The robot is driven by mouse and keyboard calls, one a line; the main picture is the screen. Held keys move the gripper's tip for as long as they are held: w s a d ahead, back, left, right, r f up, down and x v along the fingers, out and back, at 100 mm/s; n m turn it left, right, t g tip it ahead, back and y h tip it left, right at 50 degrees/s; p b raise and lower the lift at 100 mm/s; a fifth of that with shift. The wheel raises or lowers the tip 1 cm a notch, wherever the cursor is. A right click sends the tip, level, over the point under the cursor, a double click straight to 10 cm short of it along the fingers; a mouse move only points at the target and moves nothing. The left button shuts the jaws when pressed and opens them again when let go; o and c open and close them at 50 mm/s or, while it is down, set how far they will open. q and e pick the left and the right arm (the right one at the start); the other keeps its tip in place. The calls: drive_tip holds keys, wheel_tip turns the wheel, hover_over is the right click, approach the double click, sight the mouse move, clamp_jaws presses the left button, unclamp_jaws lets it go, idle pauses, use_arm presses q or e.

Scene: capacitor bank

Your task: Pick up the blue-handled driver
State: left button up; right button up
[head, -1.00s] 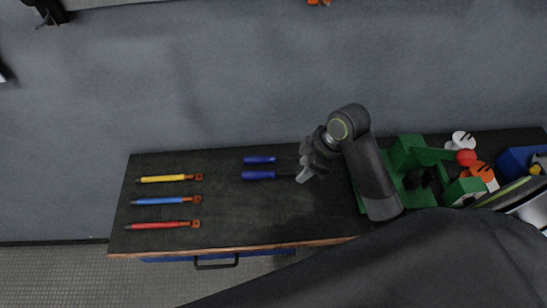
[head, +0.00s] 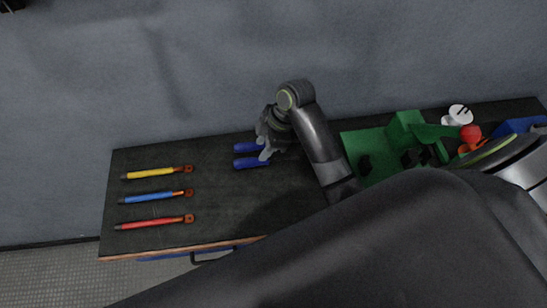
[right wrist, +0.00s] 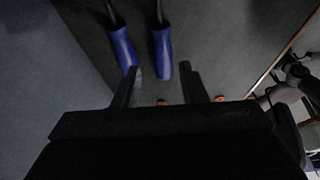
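Two blue handles (head: 247,147) (head: 252,162) lie side by side on the dark bench, pointing left. In the right wrist view, the left handle (right wrist: 123,47) and right handle (right wrist: 162,58) each have a dark shaft. I cannot tell whether they are separate drivers or one tool. My right gripper (head: 265,153) is over their right ends in the head view. In the right wrist view, my right gripper (right wrist: 160,70) has its fingers apart; the right handle's end shows between them and the left handle is by the left finger. It holds nothing. My left gripper is not in view.
Yellow (head: 150,173), blue (head: 148,197) and red (head: 150,222) sticks with orange ends lie on the bench (head: 215,205) at left. A green fixture (head: 365,145), white part (head: 458,115) and red ball (head: 470,133) stand at right. A grey wall runs behind.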

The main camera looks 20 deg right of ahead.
sight(256, 159)
drive_tip(key=shift+s+a+f, duration=0.1)
drive_tip(key=shift+a+f, duration=0.05)
drive_tip(key=shift+f, duration=0.15)
drive_tip(key=shift+p+x, duration=1)
drive_tip(key=shift+x, duration=1.75)
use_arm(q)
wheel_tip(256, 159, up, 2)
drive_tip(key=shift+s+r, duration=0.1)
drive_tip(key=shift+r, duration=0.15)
use_arm(e)
clamp_jaws()
drive_tip(key=shift+r, duration=0.1)
